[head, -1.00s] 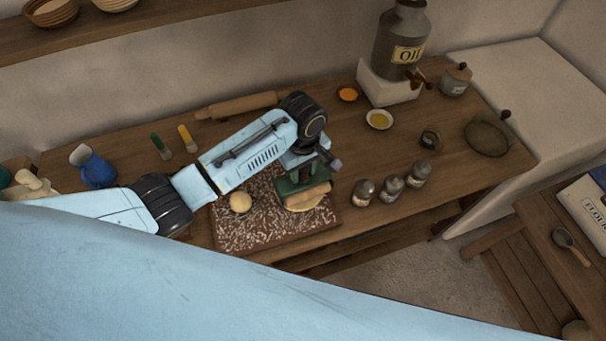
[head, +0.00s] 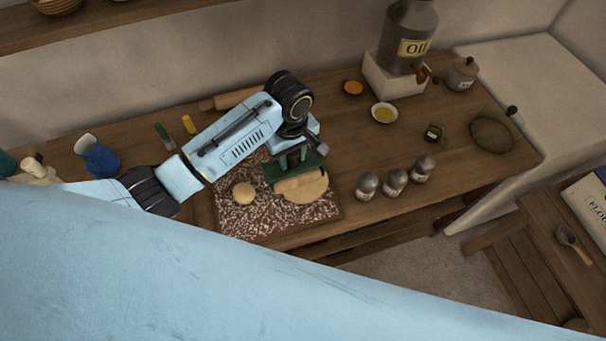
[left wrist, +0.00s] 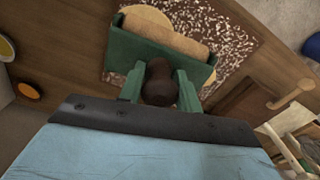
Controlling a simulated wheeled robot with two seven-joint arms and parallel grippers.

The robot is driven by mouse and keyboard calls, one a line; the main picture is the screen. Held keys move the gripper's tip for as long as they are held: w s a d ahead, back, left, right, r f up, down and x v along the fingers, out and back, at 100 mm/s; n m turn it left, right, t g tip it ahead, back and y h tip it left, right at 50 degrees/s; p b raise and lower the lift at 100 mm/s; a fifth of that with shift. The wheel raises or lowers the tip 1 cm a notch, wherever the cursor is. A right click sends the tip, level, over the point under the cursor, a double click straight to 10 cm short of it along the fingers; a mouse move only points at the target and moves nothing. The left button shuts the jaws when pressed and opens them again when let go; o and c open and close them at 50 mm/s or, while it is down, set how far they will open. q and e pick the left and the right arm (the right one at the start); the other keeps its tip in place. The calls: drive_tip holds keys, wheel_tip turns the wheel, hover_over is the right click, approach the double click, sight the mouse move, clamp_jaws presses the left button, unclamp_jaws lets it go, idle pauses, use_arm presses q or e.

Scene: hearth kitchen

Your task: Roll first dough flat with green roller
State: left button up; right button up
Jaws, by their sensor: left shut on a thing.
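The green roller (head: 270,175) has a green frame, a pale wooden cylinder and a dark handle. My left gripper (left wrist: 160,84) is shut on that handle; the roller also fills the upper middle of the left wrist view (left wrist: 124,50). The first dough (head: 312,190) is a flat, pale round on the floured board (head: 240,226). The roller is over its back-left part and hides some of it; I cannot tell if they touch. A second, smaller dough piece (head: 243,193) lies to the left on the board. My right gripper is not in view.
Several shakers (head: 394,182) stand right of the board. A wooden rolling pin (head: 232,98), a blue jug (head: 98,155) and an oil bowl (head: 384,113) are on the table. The oil can (head: 409,45) stands at the back. Free table lies between board and oil bowl.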

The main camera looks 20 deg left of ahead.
use_arm(q)
drive_tip(key=s+a+r, duration=0.2)
drive_tip(key=a, duration=0.7)
drive_tip(key=shift+s+a, duration=0.15)
drive_tip(key=shift+s, duration=0.1)
drive_tip(key=shift+w+r, duration=0.1)
